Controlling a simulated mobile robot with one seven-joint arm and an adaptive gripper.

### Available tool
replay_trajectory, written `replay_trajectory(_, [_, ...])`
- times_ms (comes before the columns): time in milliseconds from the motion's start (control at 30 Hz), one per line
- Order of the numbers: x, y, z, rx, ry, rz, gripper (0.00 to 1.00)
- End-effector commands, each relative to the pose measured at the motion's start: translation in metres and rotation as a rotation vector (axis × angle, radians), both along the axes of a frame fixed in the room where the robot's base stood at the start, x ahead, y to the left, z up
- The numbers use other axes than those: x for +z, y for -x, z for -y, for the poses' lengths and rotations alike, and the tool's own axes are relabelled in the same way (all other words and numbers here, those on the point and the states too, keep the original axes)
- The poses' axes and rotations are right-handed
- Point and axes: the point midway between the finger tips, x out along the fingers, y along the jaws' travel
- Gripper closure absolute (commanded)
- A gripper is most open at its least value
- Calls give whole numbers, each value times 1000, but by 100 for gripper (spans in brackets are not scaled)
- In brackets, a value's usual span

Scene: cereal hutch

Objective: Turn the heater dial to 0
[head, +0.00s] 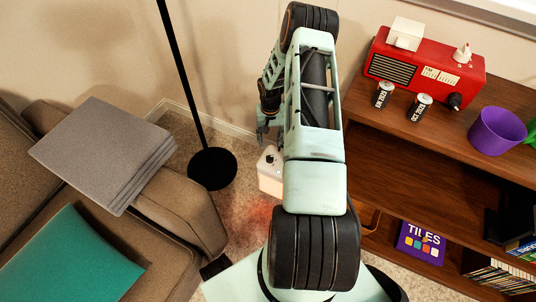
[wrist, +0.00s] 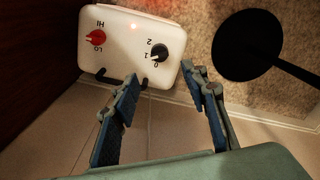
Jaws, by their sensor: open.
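The heater (head: 270,182) is a small white box on the carpet in the head view, partly hidden by my arm. In the wrist view its white top (wrist: 125,42) carries a black dial (wrist: 159,52) with the marks 0, 1 and 2. The dial's white pointer line appears to face the 1 side, toward the lower left; its exact setting is hard to read. A red knob (wrist: 96,37) marked HI and LO sits left of it. My gripper (wrist: 163,82) is open and empty, its fingertips near the heater's edge beside the dial. In the head view my gripper (head: 264,132) is just above the heater.
A black lamp base (head: 212,169) with a pole stands left of the heater. A sofa (head: 185,210) is further left. A wooden hutch (head: 400,165) with a red radio (head: 425,70) and a purple pot (head: 497,131) stands right. A wall is close behind.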

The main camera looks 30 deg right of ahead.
Motion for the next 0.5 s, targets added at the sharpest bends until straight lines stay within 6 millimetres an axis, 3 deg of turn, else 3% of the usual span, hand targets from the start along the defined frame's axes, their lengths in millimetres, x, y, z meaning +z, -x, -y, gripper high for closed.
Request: replay_trajectory(500, [-89, 1, -1, -1, -1, -3, 59])
